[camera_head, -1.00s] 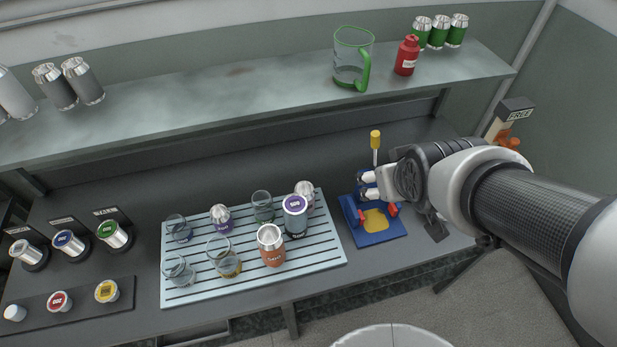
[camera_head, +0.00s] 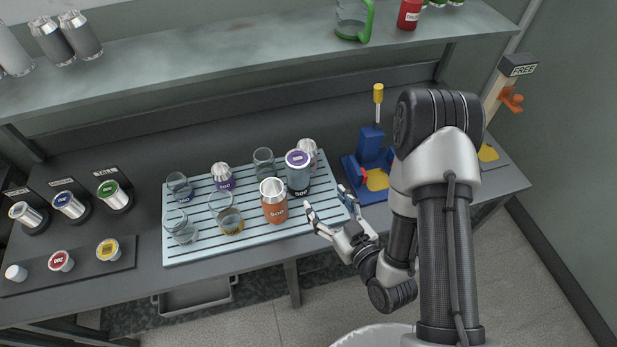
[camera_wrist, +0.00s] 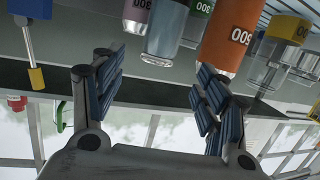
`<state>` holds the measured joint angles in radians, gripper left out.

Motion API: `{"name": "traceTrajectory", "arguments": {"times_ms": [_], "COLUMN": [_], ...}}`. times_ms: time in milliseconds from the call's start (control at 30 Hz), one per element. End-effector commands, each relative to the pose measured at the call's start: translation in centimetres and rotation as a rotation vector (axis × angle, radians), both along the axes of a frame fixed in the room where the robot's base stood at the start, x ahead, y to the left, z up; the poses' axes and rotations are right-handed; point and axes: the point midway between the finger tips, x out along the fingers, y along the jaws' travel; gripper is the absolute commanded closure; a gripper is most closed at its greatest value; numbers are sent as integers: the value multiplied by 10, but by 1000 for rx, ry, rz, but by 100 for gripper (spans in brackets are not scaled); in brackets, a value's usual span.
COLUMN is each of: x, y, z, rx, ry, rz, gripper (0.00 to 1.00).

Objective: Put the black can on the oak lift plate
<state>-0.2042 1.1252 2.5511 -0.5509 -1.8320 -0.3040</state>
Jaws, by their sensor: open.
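The darkest can on the tray is a slate-grey, nearly black can (camera_head: 298,180) with a purple lid, upright at the right end; it shows in the wrist view (camera_wrist: 166,35), inverted. My gripper (camera_head: 325,200) is open and empty at the tray's front right corner. Its fingers spread towards that can without touching it; they also show in the wrist view (camera_wrist: 160,90). At the right, behind my arm, stands a tan, wood-coloured post (camera_head: 494,95) with a "FREE" sign. A yellow plate (camera_head: 488,153) lies below it, partly hidden; I cannot tell if it is oak.
The slatted tray (camera_head: 250,243) also holds an orange can (camera_head: 273,205), other cans and several glasses. A blue seamer (camera_head: 371,150) with a yellow-handled lever stands right of the tray. A shelf (camera_head: 220,52) with cans and a jug overhangs the bench's back.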

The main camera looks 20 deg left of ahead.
Motion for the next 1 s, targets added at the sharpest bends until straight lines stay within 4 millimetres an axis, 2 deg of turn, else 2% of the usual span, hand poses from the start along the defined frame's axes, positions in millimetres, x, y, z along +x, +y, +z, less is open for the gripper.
{"name": "traceTrajectory", "arguments": {"times_ms": [100, 267, 433, 800, 1000], "x": [-10, -6, 7, 64, 77], "y": [1, 6, 19, 71, 82], "z": [-5, -7, -12, -19, -22], "rx": [42, 55, 56, 56, 54], "ry": [-10, -23, -24, -20, -16], "rz": [-2, 0, 0, -2, -4], "gripper": [33, 33, 33, 33, 33]}}
